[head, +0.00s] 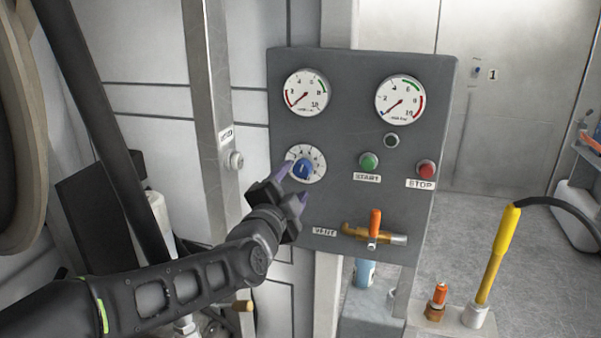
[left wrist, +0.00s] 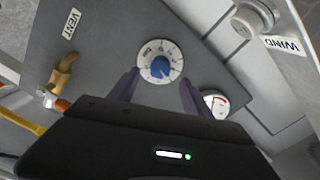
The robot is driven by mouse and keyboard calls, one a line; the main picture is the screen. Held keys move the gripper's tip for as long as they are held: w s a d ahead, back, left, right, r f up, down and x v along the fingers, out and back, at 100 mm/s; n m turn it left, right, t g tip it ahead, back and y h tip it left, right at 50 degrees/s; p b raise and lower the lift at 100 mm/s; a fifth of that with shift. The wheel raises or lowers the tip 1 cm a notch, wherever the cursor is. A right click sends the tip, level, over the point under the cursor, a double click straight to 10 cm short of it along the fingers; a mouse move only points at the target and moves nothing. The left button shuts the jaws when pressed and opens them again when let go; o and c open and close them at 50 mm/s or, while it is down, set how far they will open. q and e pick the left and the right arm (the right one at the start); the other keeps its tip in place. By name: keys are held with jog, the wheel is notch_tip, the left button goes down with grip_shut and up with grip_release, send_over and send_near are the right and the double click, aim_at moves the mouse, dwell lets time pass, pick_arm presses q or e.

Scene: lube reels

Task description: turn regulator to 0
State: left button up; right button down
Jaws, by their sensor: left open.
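The regulator is a blue knob (head: 303,169) on a round white numbered dial (head: 317,160), low on the left side of the grey panel. The knob also shows in the left wrist view (left wrist: 161,67), with its dial (left wrist: 147,56) around it. My left gripper (head: 294,184) is open in front of the knob, with its purple fingers apart. In the left wrist view the fingers (left wrist: 158,88) stand either side of the dial's lower part and hold nothing. I cannot tell whether they touch the panel. The number the knob points to is too small to read. My right gripper is not in view.
The grey panel (head: 340,200) also carries two gauges (head: 306,92) (head: 401,101), a green START button (head: 369,162), a red STOP button (head: 426,170) and a VENT valve with an orange handle (head: 375,224). A metal post with a knob (head: 234,160) stands left. A yellow-handled tool (head: 497,255) stands lower right.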

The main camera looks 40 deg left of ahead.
aim_at(301, 172)
pick_arm(q)
jog(key=x, duration=0.6)
jog(key=shift+s, duration=0.1)
jog(key=shift+c, duration=0.4)
grip_shut()
